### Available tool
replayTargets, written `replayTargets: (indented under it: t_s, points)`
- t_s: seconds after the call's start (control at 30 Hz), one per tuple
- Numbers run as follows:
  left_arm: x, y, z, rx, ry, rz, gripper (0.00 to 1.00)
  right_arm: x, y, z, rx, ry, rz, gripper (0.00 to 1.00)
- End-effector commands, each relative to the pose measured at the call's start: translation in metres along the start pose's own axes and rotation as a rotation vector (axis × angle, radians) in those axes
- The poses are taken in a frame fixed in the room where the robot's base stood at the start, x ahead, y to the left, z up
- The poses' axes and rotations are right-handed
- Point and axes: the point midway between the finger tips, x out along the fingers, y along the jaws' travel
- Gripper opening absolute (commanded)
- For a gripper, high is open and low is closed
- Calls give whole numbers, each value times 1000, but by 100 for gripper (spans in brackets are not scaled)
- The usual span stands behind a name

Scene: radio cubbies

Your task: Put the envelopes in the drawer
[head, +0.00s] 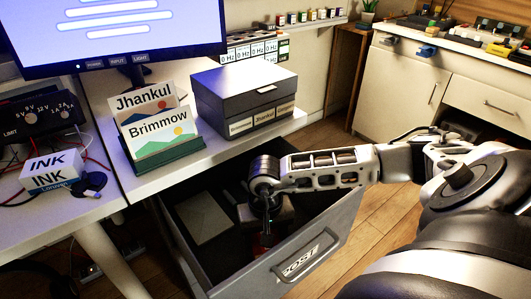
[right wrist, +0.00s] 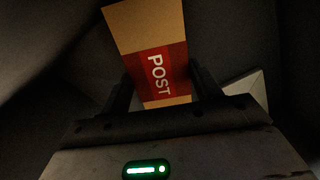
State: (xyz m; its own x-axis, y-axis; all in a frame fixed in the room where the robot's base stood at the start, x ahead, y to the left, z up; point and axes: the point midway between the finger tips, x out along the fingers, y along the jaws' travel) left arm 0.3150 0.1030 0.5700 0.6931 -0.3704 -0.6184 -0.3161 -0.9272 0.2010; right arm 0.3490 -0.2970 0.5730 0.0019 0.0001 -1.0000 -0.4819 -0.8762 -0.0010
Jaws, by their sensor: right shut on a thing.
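The open grey drawer (head: 312,262), labelled POST, is pulled out below the white desk. My right gripper (head: 264,222) reaches down inside it. In the right wrist view its fingers (right wrist: 162,92) are shut on a tan envelope (right wrist: 148,22) with a red band reading POST; a bit of red shows below the gripper in the head view. Whether this envelope touches the drawer floor I cannot tell. A pale envelope (head: 203,218) lies flat in the left part of the drawer. A pale corner (right wrist: 246,86) also shows at right in the wrist view. My left gripper is out of view.
A green holder (head: 172,158) with cards reading Jhankul and Brimmow stands on the desk (head: 150,184). Beside it is a dark box (head: 245,88) with labels. A monitor (head: 110,35), an ink box (head: 50,170) and cables are at left. Wooden floor (head: 385,225) lies right of the drawer.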

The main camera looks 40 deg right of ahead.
Motion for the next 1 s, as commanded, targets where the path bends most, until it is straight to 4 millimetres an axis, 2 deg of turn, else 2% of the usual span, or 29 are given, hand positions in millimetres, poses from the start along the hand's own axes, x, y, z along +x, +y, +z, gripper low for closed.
replayTargets:
  t_s: [0.03,0.1,0.47,0.5,0.57,0.87,1.0]
  points:
    - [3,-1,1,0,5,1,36,11,0,0,1,-3,2,37]
    - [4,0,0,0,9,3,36,19,0,1,0,-2,0,37]
    - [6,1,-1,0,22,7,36,23,0,0,0,1,0,37]
    - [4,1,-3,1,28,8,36,22,0,0,0,0,1,69]
    - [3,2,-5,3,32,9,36,22,0,0,0,0,1,85]
    - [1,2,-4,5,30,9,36,20,0,0,0,0,1,85]
    - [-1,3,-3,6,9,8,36,8,0,-1,0,2,-1,85]
